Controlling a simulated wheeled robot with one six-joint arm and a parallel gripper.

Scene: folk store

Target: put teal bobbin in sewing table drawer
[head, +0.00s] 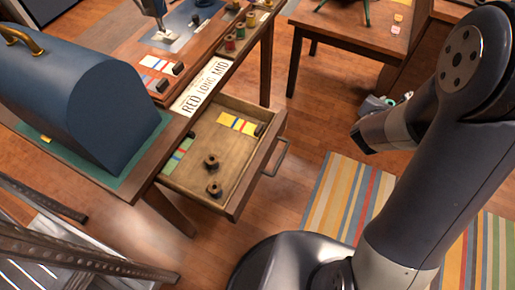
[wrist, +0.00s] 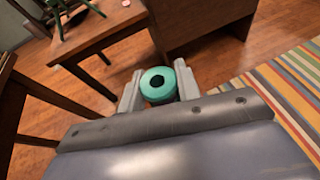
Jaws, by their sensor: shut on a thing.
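The teal bobbin (wrist: 160,96) is between the two fingers of my gripper (wrist: 158,84) in the wrist view, its round end and dark hole facing the camera. My gripper is shut on it. In the head view my gripper (head: 378,104) is in the air to the right of the sewing table, above the floor; the bobbin is hard to make out there. The sewing table drawer (head: 198,141) is pulled out at the table's front. Inside it are two dark spool-like pegs (head: 212,161), a coloured strip (head: 237,123) and a green card (head: 178,156).
A blue domed case (head: 75,85) with a brass handle stands on the sewing table. A sign (head: 203,87) reads "RED LONG MID". Thread spools (head: 239,31) stand in a rack behind. The drawer handle (head: 275,158) sticks out right. A second table (head: 350,28) stands behind; a striped rug (head: 335,200) lies right.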

